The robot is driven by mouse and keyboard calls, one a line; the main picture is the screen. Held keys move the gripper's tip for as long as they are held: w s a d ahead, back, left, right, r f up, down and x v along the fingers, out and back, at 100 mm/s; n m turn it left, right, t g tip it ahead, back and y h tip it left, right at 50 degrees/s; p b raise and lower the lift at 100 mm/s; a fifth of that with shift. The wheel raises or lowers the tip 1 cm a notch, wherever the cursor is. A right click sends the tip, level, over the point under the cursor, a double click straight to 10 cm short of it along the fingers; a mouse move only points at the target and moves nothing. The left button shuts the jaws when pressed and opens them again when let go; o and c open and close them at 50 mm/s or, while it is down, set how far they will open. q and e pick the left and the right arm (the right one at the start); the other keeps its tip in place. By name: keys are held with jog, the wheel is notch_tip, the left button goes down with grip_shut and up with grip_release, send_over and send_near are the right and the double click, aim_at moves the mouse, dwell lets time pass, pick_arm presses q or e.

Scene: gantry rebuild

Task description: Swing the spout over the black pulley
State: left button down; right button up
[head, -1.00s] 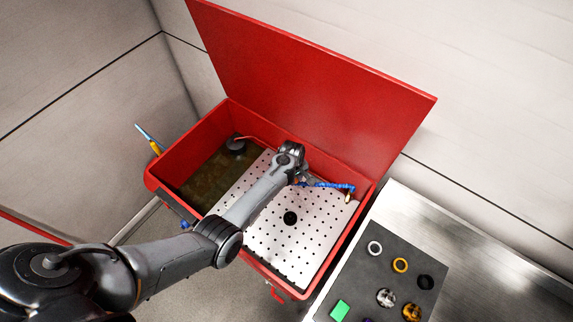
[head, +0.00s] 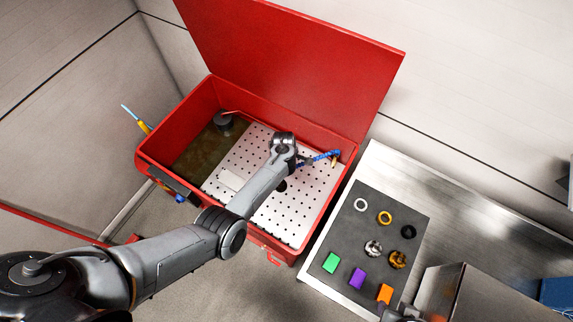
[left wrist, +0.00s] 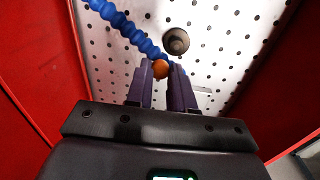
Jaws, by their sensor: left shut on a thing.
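The blue segmented spout (head: 322,158) runs from a brass fitting (head: 335,161) at the right of the red washer basin to my left gripper (head: 304,163). In the left wrist view, the spout (left wrist: 125,26) comes down from the upper left. Its orange tip (left wrist: 160,68) sits between the fingers of my left gripper (left wrist: 162,72), which is shut on it. The black pulley (head: 282,186) lies on the perforated shelf, partly hidden by my left arm. In the left wrist view, the pulley (left wrist: 176,41) appears just above and right of the tip.
The red basin (head: 150,164) has a raised lid (head: 300,65) behind it. A dark round object (head: 223,122) stands at its back left. On the steel table at right, a dark mat (head: 345,232) carries rings, small metal parts and coloured blocks. A metal box (head: 455,292) stands beside it.

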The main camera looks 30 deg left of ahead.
pick_arm(q)
jog(key=c, duration=1)
grip_release()
jog(key=shift+s+r+p, duration=0.15)
jog(key=shift+r+p, duration=0.2)
jog(key=shift+r, duration=1.45)
jog(key=shift+s+r+p, duration=0.2)
jog(key=shift+r+p, duration=0.2)
jog(key=shift+r, duration=1.35)
jog(key=shift+s+r+p, duration=0.15)
jog(key=shift+r+p, duration=0.2)
jog(key=shift+r, duration=1.45)
